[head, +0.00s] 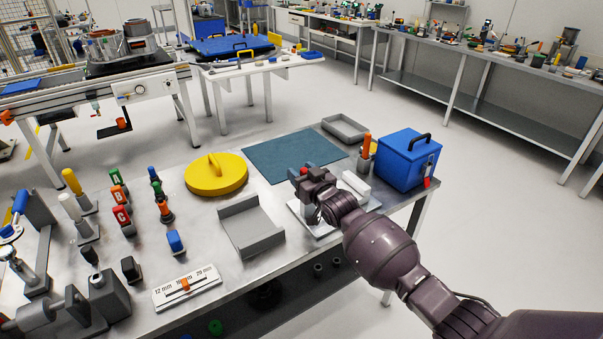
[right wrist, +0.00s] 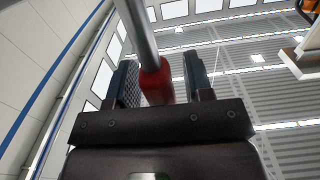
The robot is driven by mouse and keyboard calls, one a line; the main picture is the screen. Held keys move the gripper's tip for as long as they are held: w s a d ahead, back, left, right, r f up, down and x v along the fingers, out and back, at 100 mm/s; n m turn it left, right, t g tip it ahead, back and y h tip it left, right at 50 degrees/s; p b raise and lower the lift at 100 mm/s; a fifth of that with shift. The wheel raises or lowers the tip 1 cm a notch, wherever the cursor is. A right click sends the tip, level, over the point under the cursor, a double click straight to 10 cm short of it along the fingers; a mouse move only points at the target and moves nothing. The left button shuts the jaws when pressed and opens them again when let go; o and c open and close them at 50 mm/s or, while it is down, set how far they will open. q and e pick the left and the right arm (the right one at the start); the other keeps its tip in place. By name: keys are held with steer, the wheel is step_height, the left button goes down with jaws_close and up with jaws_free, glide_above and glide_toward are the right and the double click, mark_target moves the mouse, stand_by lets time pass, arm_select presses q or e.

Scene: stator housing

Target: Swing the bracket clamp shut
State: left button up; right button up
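My right gripper (head: 307,180) is over the right part of the steel table, above a white base plate (head: 318,226). In the right wrist view, its two dark fingers (right wrist: 160,82) stand on either side of a red grip (right wrist: 155,80) on the end of a metal rod (right wrist: 137,30). A gap shows between the grip and the right finger, so the gripper looks open around it. A small red patch also shows just past the gripper in the head view (head: 309,166). My gripper and arm hide most of the bracket clamp. My left gripper is not in view.
A blue box (head: 407,160) and an orange-handled tool (head: 366,146) stand right of the gripper. A white block (head: 356,184) is beside it. A grey tray (head: 250,226), a yellow disc (head: 216,174) and several clamps are to the left. A teal mat (head: 290,152) lies clear behind.

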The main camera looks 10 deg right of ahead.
steer(key=shift+s, duration=0.1)
steer(key=v, duration=1)
steer(key=shift+s, duration=0.3)
steer(key=shift+d, duration=0.1)
stand_by(0.4)
steer(key=s+d+f+m+g+h, duration=0.1)
steer(key=s+d+f+h, duration=0.1)
steer(key=s+f, duration=0.4)
steer(key=s+d+f+m+g+h, duration=0.1)
steer(key=s+d+f, duration=0.3)
steer(key=s, duration=1)
steer(key=s+d+f+g+h, duration=0.3)
steer(key=s+f, duration=0.5)
steer(key=s, duration=0.2)
steer(key=shift+s+m, duration=0.3)
steer(key=shift+m, duration=0.1)
